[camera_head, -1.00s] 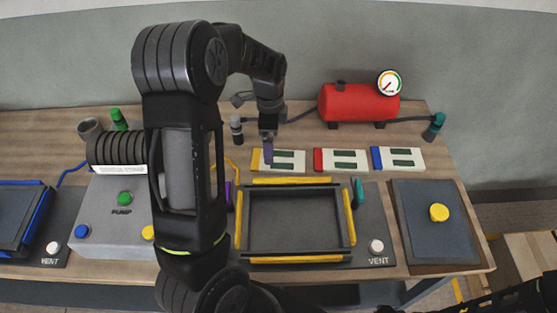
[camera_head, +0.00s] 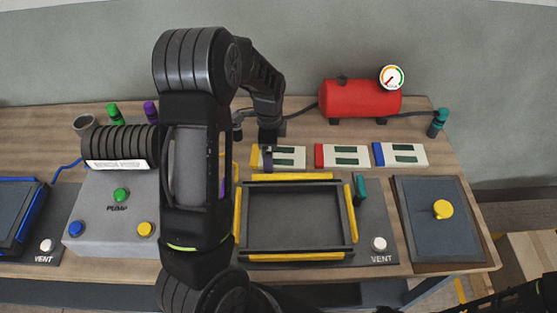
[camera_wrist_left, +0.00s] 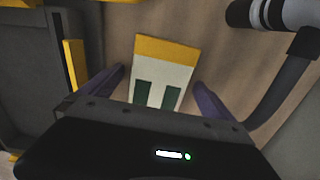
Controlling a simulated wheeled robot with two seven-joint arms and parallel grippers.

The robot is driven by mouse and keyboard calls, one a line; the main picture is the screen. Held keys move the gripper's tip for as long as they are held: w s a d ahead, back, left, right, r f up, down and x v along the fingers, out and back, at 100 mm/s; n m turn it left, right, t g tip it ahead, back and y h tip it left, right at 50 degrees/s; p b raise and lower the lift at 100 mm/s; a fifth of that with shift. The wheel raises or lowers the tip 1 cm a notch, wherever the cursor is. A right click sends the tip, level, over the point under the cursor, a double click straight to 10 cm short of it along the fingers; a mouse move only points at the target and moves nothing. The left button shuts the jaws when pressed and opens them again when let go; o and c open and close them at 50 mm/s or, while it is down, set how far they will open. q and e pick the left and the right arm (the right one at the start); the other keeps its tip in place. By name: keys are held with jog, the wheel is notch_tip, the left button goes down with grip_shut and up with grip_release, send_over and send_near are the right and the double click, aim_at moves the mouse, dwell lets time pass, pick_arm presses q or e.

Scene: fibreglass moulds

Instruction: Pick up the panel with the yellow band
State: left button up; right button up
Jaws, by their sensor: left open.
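The panel with the yellow band (camera_head: 288,158) lies flat at the back of the table, a white plate with dark green patches and a yellow left end. In the left wrist view the same panel (camera_wrist_left: 165,65) shows between two purple fingers, with its yellow band at the far end. My left gripper (camera_head: 267,160) is over the band end of the panel, pointing down. In the wrist view the left gripper (camera_wrist_left: 159,80) is open, with gaps between its fingers and the panel's sides.
Similar panels with a red band (camera_head: 342,156) and a blue band (camera_head: 400,154) lie to the right. A yellow-edged mould frame (camera_head: 295,257) is in front. A red tank (camera_head: 360,99) stands behind. A dark hose fitting (camera_wrist_left: 270,13) is close by.

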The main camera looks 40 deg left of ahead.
pick_arm(q)
jog(key=shift+r, duration=0.1)
jog(key=shift+c, duration=0.4)
jog(key=c, duration=1.4)
notch_tip(320, 180, up, 6)
jog(key=p, duration=0.3)
jog(key=shift+c, duration=0.2)
jog(key=shift+r, duration=2)
